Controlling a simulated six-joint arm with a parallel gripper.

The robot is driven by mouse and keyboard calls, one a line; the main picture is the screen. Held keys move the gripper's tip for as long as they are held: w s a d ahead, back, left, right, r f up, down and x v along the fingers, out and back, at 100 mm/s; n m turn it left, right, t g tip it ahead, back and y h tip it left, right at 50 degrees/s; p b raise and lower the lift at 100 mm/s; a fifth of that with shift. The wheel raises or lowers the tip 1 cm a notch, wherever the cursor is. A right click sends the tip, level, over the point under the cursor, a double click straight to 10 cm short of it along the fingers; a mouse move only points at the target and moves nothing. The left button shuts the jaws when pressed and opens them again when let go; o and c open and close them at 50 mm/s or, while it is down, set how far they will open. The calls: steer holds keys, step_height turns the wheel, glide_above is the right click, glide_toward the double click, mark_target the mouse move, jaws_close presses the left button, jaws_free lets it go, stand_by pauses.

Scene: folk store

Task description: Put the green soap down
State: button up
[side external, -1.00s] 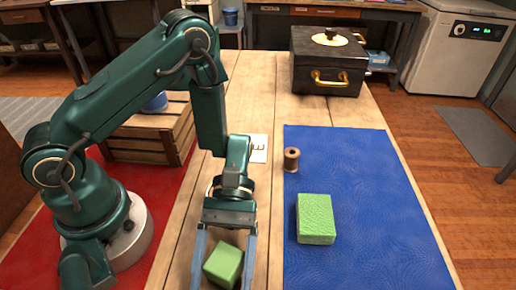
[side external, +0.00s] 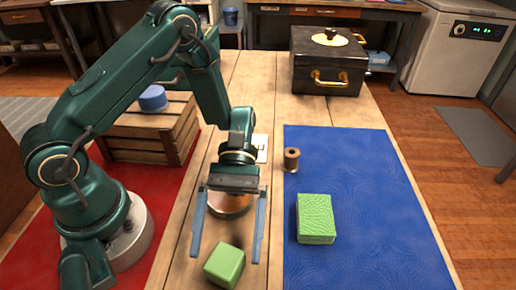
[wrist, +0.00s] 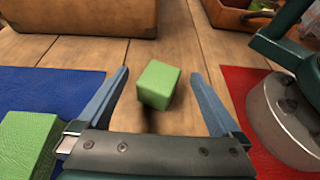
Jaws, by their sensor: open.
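The smooth green soap (side external: 225,265) lies on the bare wood planks of the table, left of the blue mat. It also shows in the wrist view (wrist: 159,85), beyond and between my fingertips. My gripper (side external: 227,255) is open, its blue fingers spread wide and empty, above and behind the soap in the side view. No finger appears to touch the soap. A second green block (side external: 316,218), larger and rough-textured, lies on the blue mat (side external: 350,165); part of it shows at the left of the wrist view (wrist: 28,145).
A brown spool (side external: 291,160) stands at the blue mat's left edge. A round copper-coloured dish (side external: 230,204) is partly hidden behind my gripper. A wooden crate (side external: 150,143) with a blue object (side external: 153,98) on top stands on the left. A black box (side external: 328,72) is at the back.

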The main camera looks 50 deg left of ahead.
steer(key=v, duration=0.6)
steer(key=shift+r, duration=0.1)
steer(key=shift+a+r+m+t+y, duration=0.3)
steer(key=shift+r+m+y, duration=0.1)
steer(key=shift+r+y, duration=0.15)
steer(key=s+a+r+m+t+y, duration=0.2)
steer(key=a+r+m+t+y, duration=0.5)
steer(key=t, duration=0.7)
step_height(320, 180, up, 2)
steer(key=shift+s+a+r+m+t+y, duration=0.2)
steer(key=shift+a+m+t+y, duration=0.1)
steer(key=shift+a+m+y, duration=0.25)
